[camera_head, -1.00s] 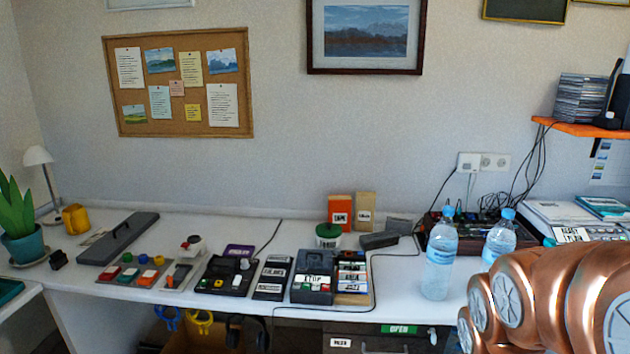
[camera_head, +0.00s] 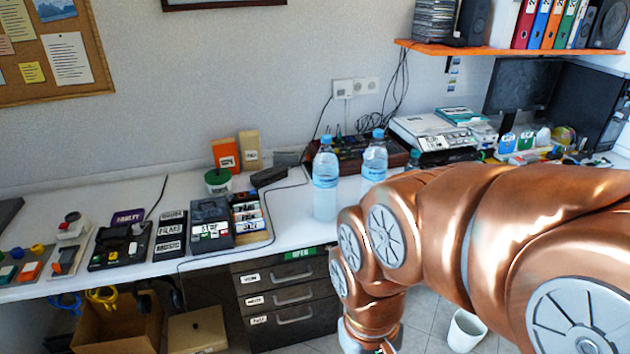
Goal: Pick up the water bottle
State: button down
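Two clear water bottles with blue caps stand upright on the white desk. The nearer bottle (camera_head: 325,180) is close to the desk's front edge. The farther bottle (camera_head: 374,160) is to its right and farther back, with its lower part hidden behind my copper arm. My arm fills the lower right of the view, apart from both bottles as far as I can tell. Its lower end hangs at the bottom edge of the picture, and my gripper's fingers do not show.
Left of the bottles, the desk (camera_head: 290,218) holds label boxes and a black device (camera_head: 118,246). Drawers (camera_head: 290,300) are below. A white bin (camera_head: 466,330) stands on the floor. An orange shelf (camera_head: 480,48) with binders (camera_head: 555,25) hangs at upper right.

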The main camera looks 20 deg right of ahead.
aim_at(326, 164)
jog(key=u, duration=2.1)
jog(key=i, duration=0.25)
jog(key=z, duration=2.1)
jog(key=i, duration=0.5)
